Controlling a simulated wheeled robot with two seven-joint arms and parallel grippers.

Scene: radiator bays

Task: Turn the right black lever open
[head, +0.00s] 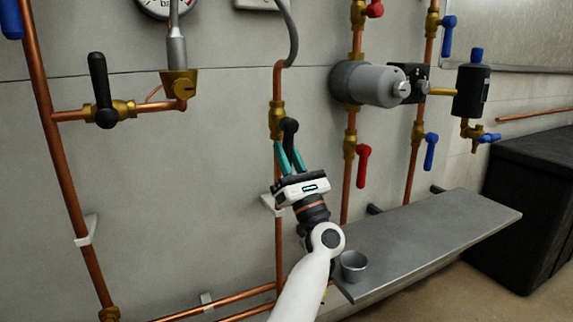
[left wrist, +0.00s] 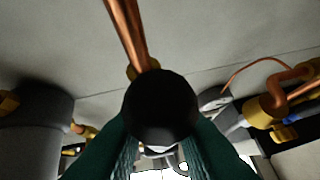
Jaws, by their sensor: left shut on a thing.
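The right black lever (head: 290,126) is on a brass valve (head: 276,118) in a vertical copper pipe at the middle of the head view. My left gripper (head: 288,155) reaches up to it from below, and its teal fingers are shut on the lever. The fingers hide the lever's lower part, so I cannot tell its full angle. In the left wrist view the lever's round black end (left wrist: 162,105) sits between the two fingers. The left black lever (head: 100,85) stands upright on a horizontal pipe, apart from the gripper. My right gripper is not in view.
Red levers (head: 363,165) and blue levers (head: 430,150) are on the pipes to the right, by a grey cylinder (head: 375,84). A grey shelf (head: 430,240) with a metal cup (head: 353,266) lies right of my arm.

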